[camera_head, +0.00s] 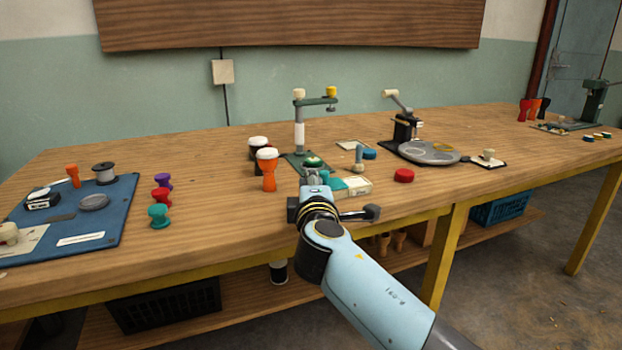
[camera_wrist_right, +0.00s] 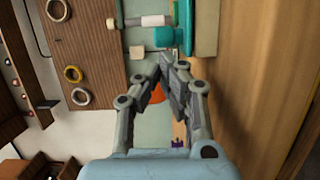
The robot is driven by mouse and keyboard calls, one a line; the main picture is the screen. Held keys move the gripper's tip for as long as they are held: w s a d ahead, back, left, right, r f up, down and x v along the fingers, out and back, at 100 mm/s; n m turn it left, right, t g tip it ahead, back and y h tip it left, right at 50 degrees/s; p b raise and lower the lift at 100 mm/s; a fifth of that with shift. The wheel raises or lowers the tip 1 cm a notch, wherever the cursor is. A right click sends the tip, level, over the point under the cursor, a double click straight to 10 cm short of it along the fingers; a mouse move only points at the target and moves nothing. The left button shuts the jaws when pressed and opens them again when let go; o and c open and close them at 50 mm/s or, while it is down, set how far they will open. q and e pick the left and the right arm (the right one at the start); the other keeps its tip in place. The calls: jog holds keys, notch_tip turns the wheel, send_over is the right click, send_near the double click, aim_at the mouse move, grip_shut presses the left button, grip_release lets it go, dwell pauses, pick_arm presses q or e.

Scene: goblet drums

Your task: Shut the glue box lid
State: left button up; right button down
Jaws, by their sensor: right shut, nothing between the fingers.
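A small cream box (camera_head: 357,186) with teal parts beside it stands at mid-table, just right of my right gripper (camera_head: 310,174) in the head view. It looks most like the glue box, but it is small there and my arm partly hides it, so I cannot tell how its lid stands. My right gripper points away over the table, near the foot of a green press. In the right wrist view its fingers (camera_wrist_right: 165,73) come together at the tips with nothing held. Teal and cream parts (camera_wrist_right: 165,37) show beyond them. My left gripper is out of view.
The green press (camera_head: 299,132) stands just behind my gripper. An orange goblet drum (camera_head: 267,172) is close on its left. A red round piece (camera_head: 403,175) and a grey turntable (camera_head: 430,152) lie to the right. The table's front strip is mostly clear.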

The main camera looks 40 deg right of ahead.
aim_at(343, 187)
jog(key=shift+w+d, duration=0.1)
dwell(0.3)
jog(key=shift+d, duration=0.25)
jog(key=d, duration=0.2)
jog(key=s+d, duration=0.1)
jog(key=d, duration=0.3)
jog(key=shift+s+d+r, duration=0.1)
jog(key=shift+s+d, duration=0.1)
jog(key=shift+s, duration=0.15)
